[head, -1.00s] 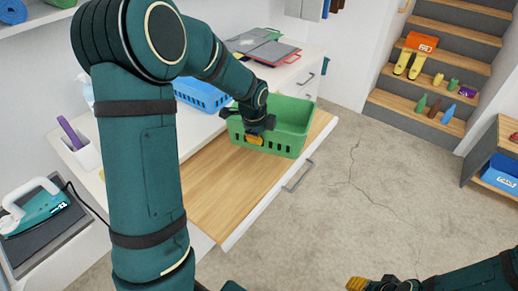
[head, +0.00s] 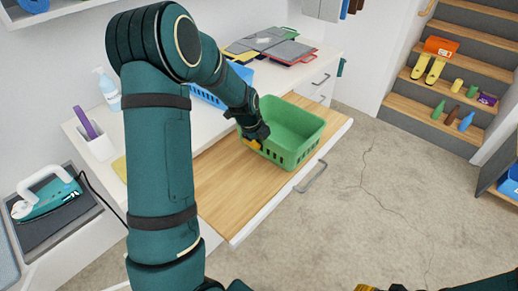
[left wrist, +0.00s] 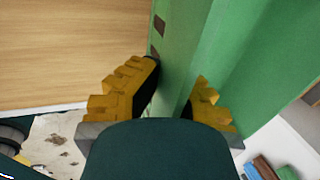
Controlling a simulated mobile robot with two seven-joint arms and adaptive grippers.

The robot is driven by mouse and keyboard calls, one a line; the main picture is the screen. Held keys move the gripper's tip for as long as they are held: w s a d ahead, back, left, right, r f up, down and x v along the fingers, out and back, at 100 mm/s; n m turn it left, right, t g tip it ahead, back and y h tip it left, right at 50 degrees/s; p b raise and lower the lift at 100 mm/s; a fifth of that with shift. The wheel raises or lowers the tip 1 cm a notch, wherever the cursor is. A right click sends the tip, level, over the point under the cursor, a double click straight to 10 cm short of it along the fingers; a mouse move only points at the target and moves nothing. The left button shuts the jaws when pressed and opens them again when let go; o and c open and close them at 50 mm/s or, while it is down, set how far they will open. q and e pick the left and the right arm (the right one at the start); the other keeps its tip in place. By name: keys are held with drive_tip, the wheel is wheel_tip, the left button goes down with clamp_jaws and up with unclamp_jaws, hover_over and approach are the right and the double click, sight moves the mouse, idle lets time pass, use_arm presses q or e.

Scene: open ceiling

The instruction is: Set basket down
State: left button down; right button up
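The green basket (head: 291,128) is upright over the far end of the wooden pull-out board (head: 232,186). It appears to rest on the board, though a small gap under it cannot be ruled out. My left gripper (head: 254,138) is at the basket's near left wall. In the left wrist view, the yellow fingers of my left gripper (left wrist: 168,95) lie on either side of the green basket wall (left wrist: 182,62) and look closed on it. The right finger is partly hidden. My right gripper (head: 368,288) only just shows at the bottom edge, so its fingers cannot be judged.
A blue basket (head: 205,92) and several folders (head: 268,45) are on the white counter behind. A purple item stands in a white holder (head: 97,145); an iron (head: 45,200) sits at left. The board's near half is bare. Stairs (head: 440,80) rise beyond open floor.

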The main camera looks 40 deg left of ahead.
use_arm(q)
wheel_tip(320, 180, down, 4)
drive_tip(key=shift+r, duration=0.2)
drive_tip(key=shift+r, duration=0.1)
drive_tip(key=shift+b, duration=0.3)
drive_tip(key=c, duration=1.1)
unclamp_jaws()
drive_tip(key=shift+c, duration=0.2)
